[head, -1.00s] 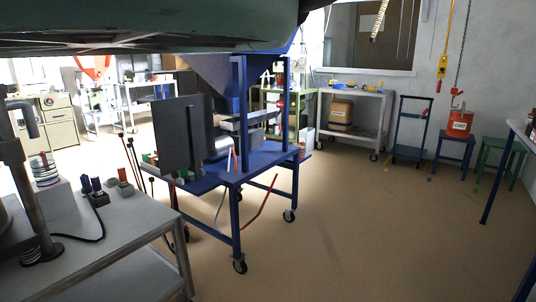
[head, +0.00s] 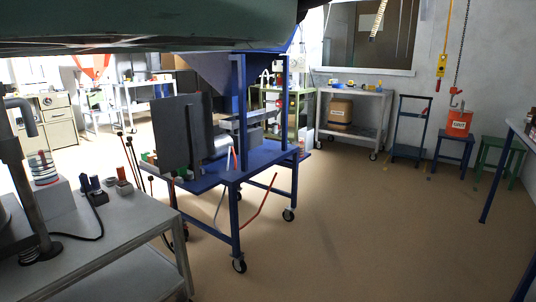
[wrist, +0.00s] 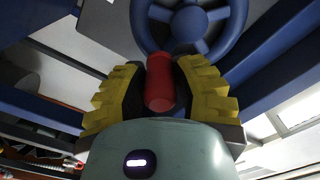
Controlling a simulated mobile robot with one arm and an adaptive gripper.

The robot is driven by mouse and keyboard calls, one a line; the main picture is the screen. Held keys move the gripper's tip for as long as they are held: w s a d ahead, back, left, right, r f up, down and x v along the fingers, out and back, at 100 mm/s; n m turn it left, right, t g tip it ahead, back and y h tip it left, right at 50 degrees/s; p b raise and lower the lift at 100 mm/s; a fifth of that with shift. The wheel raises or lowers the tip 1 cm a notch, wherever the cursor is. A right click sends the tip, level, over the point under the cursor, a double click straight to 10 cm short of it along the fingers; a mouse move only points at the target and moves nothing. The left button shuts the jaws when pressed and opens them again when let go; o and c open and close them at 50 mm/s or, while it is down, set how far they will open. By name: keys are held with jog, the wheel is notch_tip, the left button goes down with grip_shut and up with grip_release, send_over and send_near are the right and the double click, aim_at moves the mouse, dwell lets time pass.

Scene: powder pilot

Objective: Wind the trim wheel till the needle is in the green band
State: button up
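In the wrist view the trim wheel (wrist: 238,22) is a blue wheel with spokes and a hub, cut off by the top edge. Its red handle (wrist: 160,80) sticks out towards the camera. My gripper (wrist: 160,88) has its yellow fingers with dark pads on both sides of this handle and looks closed against it. My gripper is not visible in the head view. I cannot make out the needle or the green band in either view.
In the head view a blue wheeled frame (head: 236,215) carries a hopper (head: 222,72) and a dark upright panel (head: 180,130). A grey bench (head: 110,235) stands at the front left. An orange box (head: 458,122) sits on a blue stool. The brown floor (head: 370,225) is open at right.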

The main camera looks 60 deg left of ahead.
grip_shut()
jog(key=r+p, duration=0.2)
jog(key=shift+w+r, duration=0.25)
jog(key=shift+r, duration=0.05)
jog(key=shift+w+a+r, duration=0.1)
jog(key=shift+w, duration=0.05)
